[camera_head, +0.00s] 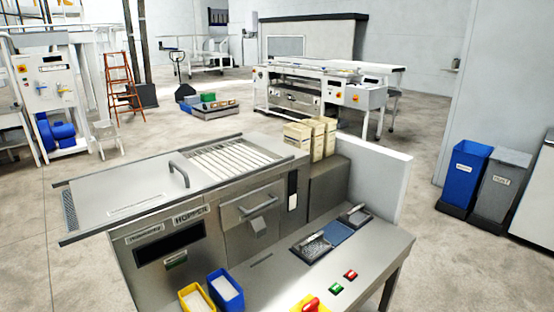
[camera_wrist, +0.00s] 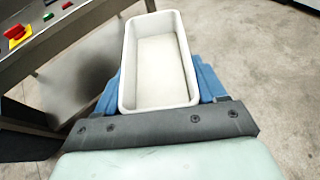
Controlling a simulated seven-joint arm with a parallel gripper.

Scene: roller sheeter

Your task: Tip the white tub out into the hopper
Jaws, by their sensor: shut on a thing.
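The white tub (camera_wrist: 188,75) is in the wrist view, a deep rectangular tub seen from above. A pale off-white surface shows inside it; I cannot tell whether this is contents or the bare floor of the tub. My gripper (camera_wrist: 160,88) is shut on the tub, with blue finger parts showing on both sides of it. The tub looks roughly upright and is over the floor beside the machine's counter. The hopper (camera_head: 190,215) is the labelled steel unit in the head view, with a slatted grille (camera_head: 243,160) on top. Neither my gripper nor the white tub shows in the head view.
The counter (camera_head: 360,262) carries a red emergency knob (camera_head: 311,304), which also shows in the wrist view (camera_wrist: 16,32). A yellow tub (camera_head: 196,298) and a blue tub (camera_head: 227,290) stand before the hopper. Cartons (camera_head: 310,138) and a low white wall (camera_head: 375,172) stand behind.

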